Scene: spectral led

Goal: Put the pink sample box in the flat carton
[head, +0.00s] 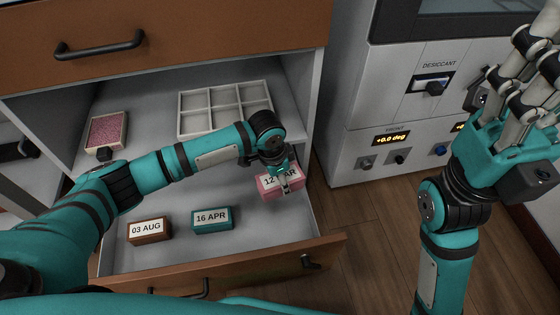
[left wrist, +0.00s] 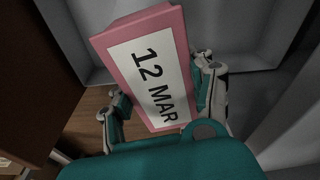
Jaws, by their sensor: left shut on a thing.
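The pink sample box (head: 267,195) has a white label, partly hidden in the head view; the left wrist view shows the box (left wrist: 136,23) close up, its label reading "12 MAR". My left gripper (head: 285,184) is shut on it, with fingers on both sides, near the right wall of the open drawer. Whether the box touches the drawer floor I cannot tell. A shallow tan-rimmed box with a pink speckled inside (head: 108,131) lies at the back left, perhaps the flat carton. My right gripper (head: 520,85) is open and empty, raised at the far right.
A white divided tray (head: 225,107) with empty-looking compartments lies at the back of the drawer. A brown "03 AUG" box (head: 149,230) and a teal "16 APR" box (head: 212,219) stand near the front. A grey instrument panel (head: 410,120) stands to the right, beyond the drawer.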

